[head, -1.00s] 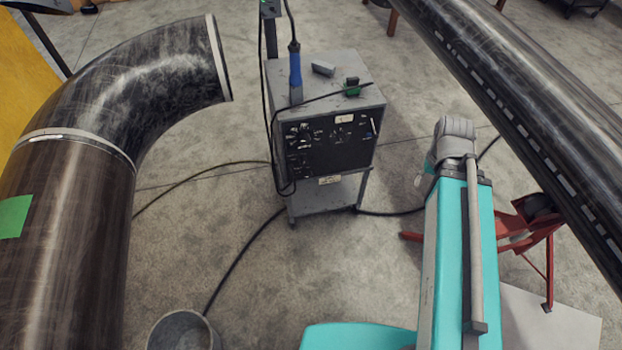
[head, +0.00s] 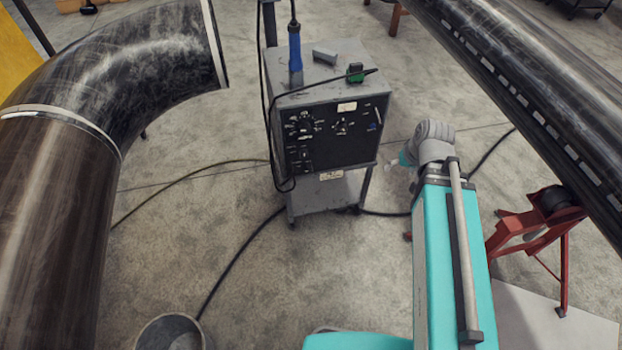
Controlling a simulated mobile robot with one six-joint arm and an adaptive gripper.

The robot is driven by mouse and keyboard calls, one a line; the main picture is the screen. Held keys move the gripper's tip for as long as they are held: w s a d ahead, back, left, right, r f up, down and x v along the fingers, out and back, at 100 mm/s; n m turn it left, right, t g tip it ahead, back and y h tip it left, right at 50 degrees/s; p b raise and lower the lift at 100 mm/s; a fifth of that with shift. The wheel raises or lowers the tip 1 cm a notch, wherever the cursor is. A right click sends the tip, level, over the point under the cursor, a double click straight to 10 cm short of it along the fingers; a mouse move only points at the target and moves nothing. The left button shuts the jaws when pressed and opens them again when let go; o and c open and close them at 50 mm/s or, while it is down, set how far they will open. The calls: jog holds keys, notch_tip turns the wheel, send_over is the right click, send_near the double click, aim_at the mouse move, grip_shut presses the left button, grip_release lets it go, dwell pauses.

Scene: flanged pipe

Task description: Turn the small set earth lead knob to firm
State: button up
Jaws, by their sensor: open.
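A grey welding set (head: 325,190) with a black front panel stands on a low cart ahead, near the middle of the head view. Its panel carries a large dial (head: 303,127) at upper left, a second dial (head: 342,127) to its right, and a smaller knob (head: 306,155) at lower left. The lettering is too small to read, so I cannot tell which is the earth lead knob or its setting. My teal arm reaches up at the right, and its grey joint is right of the set, apart from it. My gripper is not discernible; the arm's far end is hidden.
Large pipes flank left (head: 60,200) and right (head: 530,90). A bucket (head: 170,333) stands front left; a red stand (head: 540,230) is right.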

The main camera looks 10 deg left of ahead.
jog(key=w+a+f+n+t+y+b, duration=0.2)
jog(key=w+a+f+t+y+b, duration=0.15)
jog(key=a+f+b, duration=0.9)
jog(key=w+a+f+n+t+y+b, duration=0.3)
jog(key=a+f+b, duration=0.45)
jog(key=b, duration=0.95)
jog(key=w+a+f+m+t+b, duration=0.1)
jog(key=a+f+m+t+b, duration=0.1)
jog(key=f+b, duration=0.7)
jog(key=w+a+f+m+t+b, duration=0.2)
jog(key=f+t+b, duration=0.3)
jog(key=f+b, duration=0.4)
jog(key=shift+w+a+f+b, duration=0.2)
jog(key=shift+a+b, duration=0.35)
jog(key=shift+b, duration=3)
jog(key=shift+w+d+r+h, duration=0.1)
jog(key=shift+w+h, duration=0.15)
